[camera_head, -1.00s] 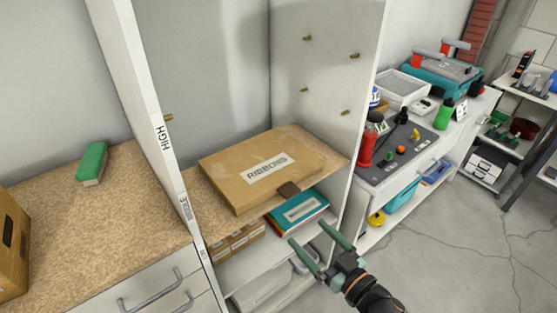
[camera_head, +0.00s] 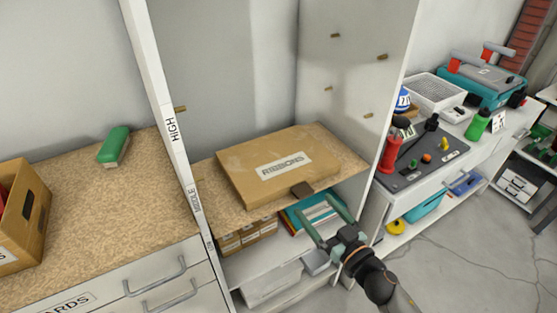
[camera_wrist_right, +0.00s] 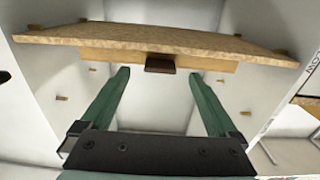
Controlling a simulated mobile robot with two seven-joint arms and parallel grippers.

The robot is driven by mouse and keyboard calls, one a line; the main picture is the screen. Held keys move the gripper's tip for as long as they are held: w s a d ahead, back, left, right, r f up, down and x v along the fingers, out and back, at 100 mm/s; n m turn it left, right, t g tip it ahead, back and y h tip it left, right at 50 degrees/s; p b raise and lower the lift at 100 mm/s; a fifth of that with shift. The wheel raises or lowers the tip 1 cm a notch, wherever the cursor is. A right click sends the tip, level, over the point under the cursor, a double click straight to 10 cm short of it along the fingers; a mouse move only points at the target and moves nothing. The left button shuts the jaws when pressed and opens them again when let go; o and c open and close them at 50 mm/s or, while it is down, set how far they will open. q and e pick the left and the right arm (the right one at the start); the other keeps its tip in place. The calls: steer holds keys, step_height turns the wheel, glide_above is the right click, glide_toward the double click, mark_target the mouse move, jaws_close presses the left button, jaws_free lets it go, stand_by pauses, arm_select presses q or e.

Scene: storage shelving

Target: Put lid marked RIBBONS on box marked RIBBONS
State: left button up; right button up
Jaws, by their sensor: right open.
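The flat brown cardboard lid (camera_head: 280,168) marked RIBBONS lies on the tan middle shelf of the white shelving. A dark brown tab (camera_head: 302,189) sticks out at its front edge. In the right wrist view the tab (camera_wrist_right: 160,64) is ahead, between the open fingers, with the lid's edge (camera_wrist_right: 105,57) beside it. My right gripper (camera_head: 318,213) is open and empty, just in front of the shelf and apart from the tab. An open cardboard box (camera_head: 32,232) stands at the far left; only an "S" of its label shows, so I cannot tell its marking. My left gripper is out of view.
A white upright (camera_head: 165,110) marked HIGH and MIDDLE stands left of the lid. A green block (camera_head: 114,146) lies on the tan counter (camera_head: 105,210). Small cardboard boxes (camera_head: 247,234) and a teal binder (camera_head: 296,218) are below the shelf. A cluttered workbench (camera_head: 440,165) stands right.

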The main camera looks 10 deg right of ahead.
mark_target(306, 194)
steer(key=shift+x, duration=2.75)
steer(key=c, duration=1.5)
steer(key=shift+r, duration=0.15)
